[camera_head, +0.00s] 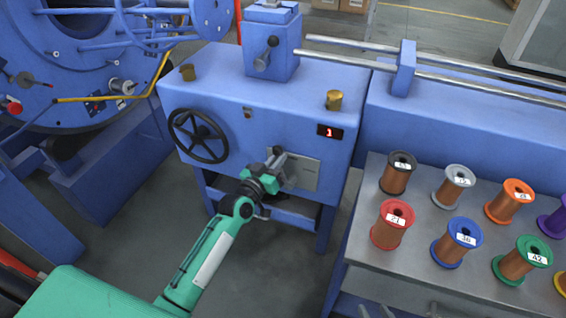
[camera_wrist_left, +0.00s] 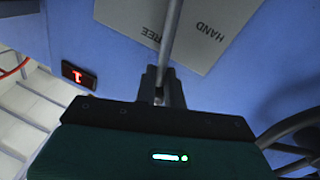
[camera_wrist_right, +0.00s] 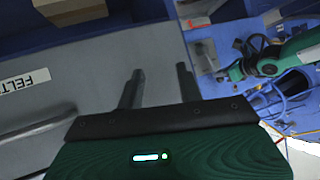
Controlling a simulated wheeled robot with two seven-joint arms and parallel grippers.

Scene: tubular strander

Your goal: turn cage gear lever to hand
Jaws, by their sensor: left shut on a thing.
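The cage gear lever (camera_wrist_left: 172,35) is a grey metal rod in front of a grey plate (camera_wrist_left: 222,28) on the blue machine front. The plate reads HAND and a word ending in REE, upside down in the left wrist view; the lever crosses between them. My left gripper (camera_head: 274,158) is at this plate in the head view, and its fingers (camera_wrist_left: 163,85) are closed around the rod in the left wrist view. The lever's far end is out of that view. My right gripper (camera_wrist_right: 159,85) has its fingers apart with nothing between them; it is not in the head view.
A black handwheel (camera_head: 198,136) is left of the plate, and a red digit display (camera_head: 330,132) is above it. A grey table (camera_head: 372,205) with several wire spools stands right. Under my right gripper is a grey surface (camera_wrist_right: 85,75) with a FELT label.

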